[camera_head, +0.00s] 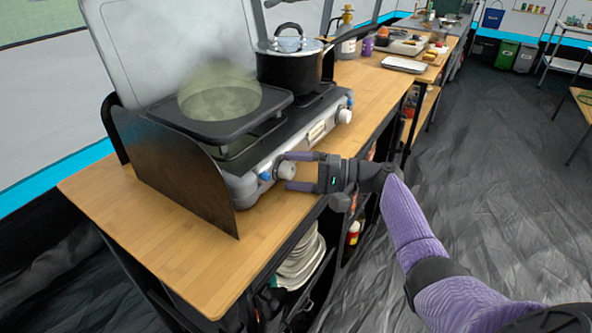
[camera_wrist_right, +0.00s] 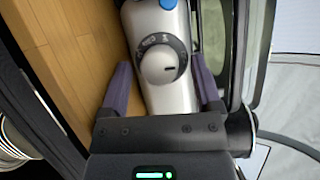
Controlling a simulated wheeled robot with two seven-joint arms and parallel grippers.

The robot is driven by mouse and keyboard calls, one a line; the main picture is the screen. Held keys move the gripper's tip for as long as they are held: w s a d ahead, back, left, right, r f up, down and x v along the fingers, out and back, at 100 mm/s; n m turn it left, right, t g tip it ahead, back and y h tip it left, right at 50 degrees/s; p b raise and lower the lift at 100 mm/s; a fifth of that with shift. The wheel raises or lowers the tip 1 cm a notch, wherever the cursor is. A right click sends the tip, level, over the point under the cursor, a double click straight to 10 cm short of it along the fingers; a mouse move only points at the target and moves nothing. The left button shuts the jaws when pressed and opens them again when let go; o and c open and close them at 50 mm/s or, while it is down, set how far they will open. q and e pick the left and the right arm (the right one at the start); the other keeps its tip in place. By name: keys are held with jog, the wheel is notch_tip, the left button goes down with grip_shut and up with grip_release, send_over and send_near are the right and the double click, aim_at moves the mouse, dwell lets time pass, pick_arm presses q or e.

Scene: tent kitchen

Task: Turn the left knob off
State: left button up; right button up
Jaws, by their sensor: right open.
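The camp stove (camera_head: 300,147) stands on the wooden counter. Its left knob (camera_head: 287,170) is on the front face, at the end near the dark side panel. My right gripper (camera_head: 292,172) is open, with its two purple fingers on either side of this knob. In the right wrist view the round silver knob (camera_wrist_right: 158,66) with a dark mark lies between the open fingers of the gripper (camera_wrist_right: 161,72). Gaps show on both sides, so the fingers appear not to press on it. The right knob (camera_head: 344,116) is farther along the front. My left gripper is not in view.
A griddle pan (camera_head: 281,98) with a pale haze over it sits on the near burner. A dark lidded pot (camera_head: 288,70) stands on the far burner. A metal windscreen panel (camera_head: 175,165) stands at the stove's left. Trays and bottles fill the far counter; the near counter is clear.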

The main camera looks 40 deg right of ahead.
jog(key=v, duration=0.9)
jog(key=shift+s+d+p, duration=0.25)
jog(key=shift+s+p, duration=0.05)
